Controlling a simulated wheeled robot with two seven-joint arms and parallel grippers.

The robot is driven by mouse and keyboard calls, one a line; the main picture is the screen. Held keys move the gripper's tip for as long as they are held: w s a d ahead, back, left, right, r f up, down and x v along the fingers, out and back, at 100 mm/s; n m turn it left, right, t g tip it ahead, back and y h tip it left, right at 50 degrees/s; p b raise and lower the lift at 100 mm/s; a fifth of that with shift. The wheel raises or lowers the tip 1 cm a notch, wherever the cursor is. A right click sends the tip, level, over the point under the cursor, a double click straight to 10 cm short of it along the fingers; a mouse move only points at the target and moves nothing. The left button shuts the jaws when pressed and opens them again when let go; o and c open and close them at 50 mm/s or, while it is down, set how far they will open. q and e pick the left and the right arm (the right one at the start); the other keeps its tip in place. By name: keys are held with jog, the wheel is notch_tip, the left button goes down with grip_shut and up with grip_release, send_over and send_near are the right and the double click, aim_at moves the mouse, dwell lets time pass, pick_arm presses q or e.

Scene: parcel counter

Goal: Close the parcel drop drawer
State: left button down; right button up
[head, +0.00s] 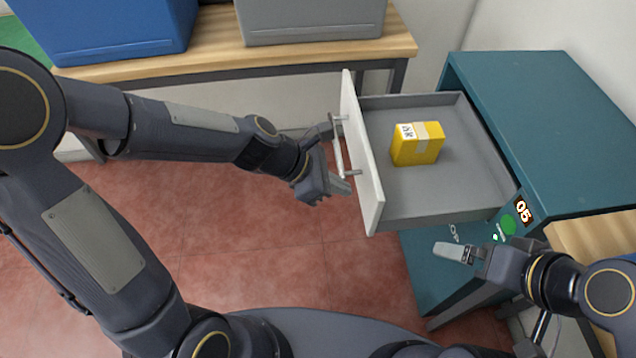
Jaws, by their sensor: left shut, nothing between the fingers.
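The parcel drop drawer (374,190) is pulled out of the teal cabinet (540,110), with its pale front panel facing left and a bar handle (338,152) on it. A yellow parcel (417,150) with a white label lies inside on the grey drawer floor. My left gripper (335,184) is shut and empty, close by the handle's lower end at the drawer front; I cannot tell whether it touches. My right gripper (452,250) is in front of the cabinet's lower part, below the drawer; its finger opening is unclear.
A wooden bench (230,62) at the back holds a blue bin (110,30) and a grey bin (310,18). The red tiled floor (270,240) left of the drawer is clear.

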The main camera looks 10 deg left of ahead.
pick_arm(q)
jog(key=shift+w+d, duration=0.25)
jog(key=shift+d, duration=0.85)
jog(key=shift+r, duration=0.1)
